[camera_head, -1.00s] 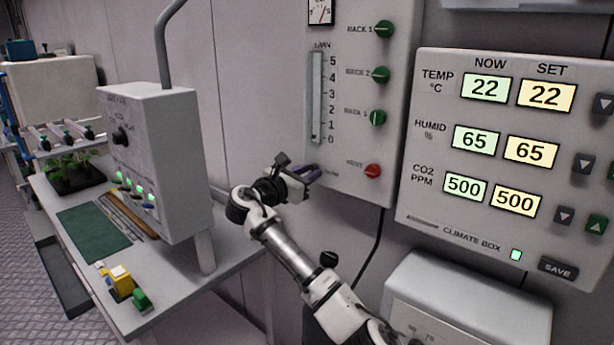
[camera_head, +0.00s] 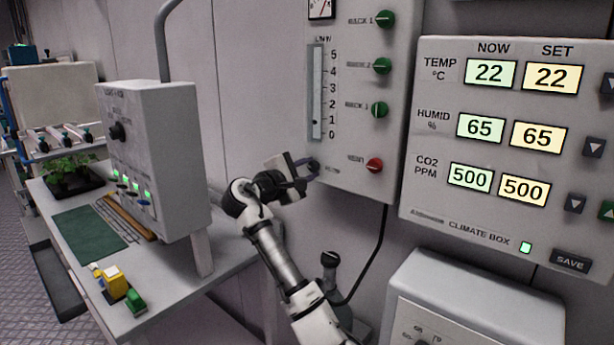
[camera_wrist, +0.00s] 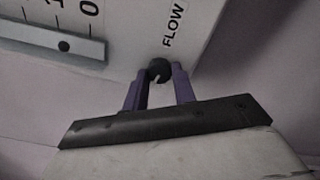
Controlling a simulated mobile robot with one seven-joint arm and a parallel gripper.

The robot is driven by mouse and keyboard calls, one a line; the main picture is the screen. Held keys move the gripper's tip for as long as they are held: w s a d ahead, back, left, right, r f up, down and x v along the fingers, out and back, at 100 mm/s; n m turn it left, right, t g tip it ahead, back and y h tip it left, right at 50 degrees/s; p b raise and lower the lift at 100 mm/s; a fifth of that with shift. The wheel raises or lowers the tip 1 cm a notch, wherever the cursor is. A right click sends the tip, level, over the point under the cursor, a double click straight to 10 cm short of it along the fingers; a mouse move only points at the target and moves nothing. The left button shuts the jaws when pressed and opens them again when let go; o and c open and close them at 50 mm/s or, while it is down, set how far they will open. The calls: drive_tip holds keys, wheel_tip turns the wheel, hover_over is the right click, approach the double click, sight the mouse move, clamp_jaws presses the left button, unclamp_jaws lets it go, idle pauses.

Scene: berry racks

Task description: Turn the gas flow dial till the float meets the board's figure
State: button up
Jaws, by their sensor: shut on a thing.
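The dark flow dial (camera_wrist: 159,69) with a pale pointer mark sits beside the word FLOW at the lower end of the wall panel. My gripper (camera_wrist: 159,72) has its two purple fingers closed on the dial, one on each side. In the head view my gripper (camera_head: 308,172) reaches the panel's lower left corner, where the dial (camera_head: 313,164) shows partly. The upright flow tube (camera_head: 316,95) has a scale from 0 to 5. Its dark float (camera_wrist: 64,46) lies low, between 0 and 1. I see no board with a flow figure.
Green knobs (camera_head: 382,66) and a red knob (camera_head: 374,165) stick out right of the tube. A climate box (camera_head: 420,190) with lit numbers hangs further right. A grey box (camera_head: 150,150) stands on the bench (camera_head: 165,300) at left, with a yellow block (camera_head: 113,282) in front.

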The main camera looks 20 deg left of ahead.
drive_tip(key=m+b, duration=0.1)
drive_tip(key=m, duration=0.2)
drive_tip(key=shift+f+m, duration=0.15)
drive_tip(key=shift+m, duration=0.25)
drive_tip(key=m+b, duration=0.2)
drive_tip(key=m, duration=0.2)
drive_tip(key=shift+m, duration=0.3)
drive_tip(key=m+b, duration=0.2)
drive_tip(key=m, duration=0.2)
drive_tip(key=m+b, duration=0.1)
drive_tip(key=m, duration=0.3)
drive_tip(key=m+b, duration=0.2)
drive_tip(key=m, duration=0.5)
drive_tip(key=shift+b, duration=0.3)
drive_tip(key=m+b, duration=0.1)
drive_tip(key=m, duration=0.3)
drive_tip(key=shift+d, duration=0.1)
drive_tip(key=shift+m+b, duration=0.35)
drive_tip(key=shift+m, duration=1.55)
